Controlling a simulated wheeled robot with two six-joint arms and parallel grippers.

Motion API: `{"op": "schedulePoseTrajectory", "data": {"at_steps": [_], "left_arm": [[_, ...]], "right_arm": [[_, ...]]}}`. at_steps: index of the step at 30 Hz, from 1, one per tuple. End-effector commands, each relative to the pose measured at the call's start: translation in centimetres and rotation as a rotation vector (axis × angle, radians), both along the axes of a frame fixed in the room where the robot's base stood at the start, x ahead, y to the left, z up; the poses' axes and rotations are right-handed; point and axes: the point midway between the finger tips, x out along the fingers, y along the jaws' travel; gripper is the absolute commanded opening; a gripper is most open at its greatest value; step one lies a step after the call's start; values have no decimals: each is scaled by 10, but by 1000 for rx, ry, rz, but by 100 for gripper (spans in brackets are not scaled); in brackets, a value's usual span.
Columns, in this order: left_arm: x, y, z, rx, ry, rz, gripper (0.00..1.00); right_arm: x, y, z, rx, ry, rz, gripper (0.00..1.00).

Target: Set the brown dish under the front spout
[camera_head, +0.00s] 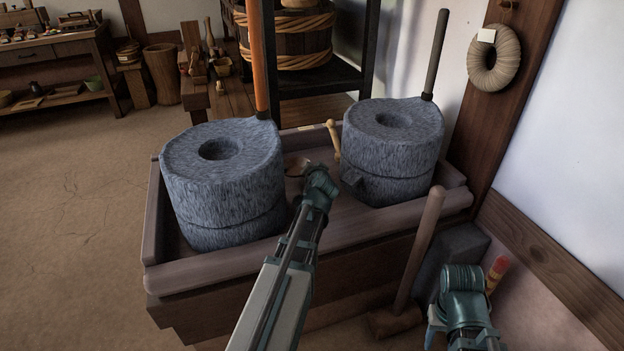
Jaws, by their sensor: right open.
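A small brown dish (297,166) sits on the wooden trough (228,274) between two grey stone querns. A stone spout (358,181) juts from the front left of the right quern (394,138); the ground below it is partly hidden by my arm. No spout shows on the left quern (222,178). My left arm reaches up the middle, its wrist just in front and to the right of the dish. My left gripper's fingers are hidden behind the wrist, so contact with the dish cannot be told. My right gripper (433,324) is open, low at the right, away from the trough, partly hidden.
A wooden peg (334,139) stands between the querns. An orange pole (256,60) and a dark pole (436,52) rise from them. A mallet (418,248) leans against the trough's front near a dark block (452,257). Floor at left is clear.

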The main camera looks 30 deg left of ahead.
Motion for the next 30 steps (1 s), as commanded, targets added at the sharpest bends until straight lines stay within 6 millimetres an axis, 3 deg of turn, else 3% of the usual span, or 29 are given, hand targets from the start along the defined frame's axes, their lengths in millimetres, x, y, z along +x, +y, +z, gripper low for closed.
{"op": "schedulePoseTrajectory", "data": {"at_steps": [1, 6, 16, 17, 21, 30], "left_arm": [[0, 0, -12, 0, 0, 0, 0], [0, 0, -30, 0, 0, 0, 0], [0, 0, -29, 0, 0, 0, 0], [0, 0, -28, 0, 0, 0, 12], [0, 0, -28, 0, 0, 0, 37], [0, 0, -27, 0, 0, 0, 37]], "right_arm": [[0, 0, -12, 0, 0, -1, 50], [0, 0, -30, 1, -2, 0, 50], [0, 0, -29, 1, -2, 0, 50], [0, 0, -28, 1, -2, 0, 50], [0, 0, -28, 1, -2, 0, 50], [0, 0, -27, 1, -2, 0, 50]]}}
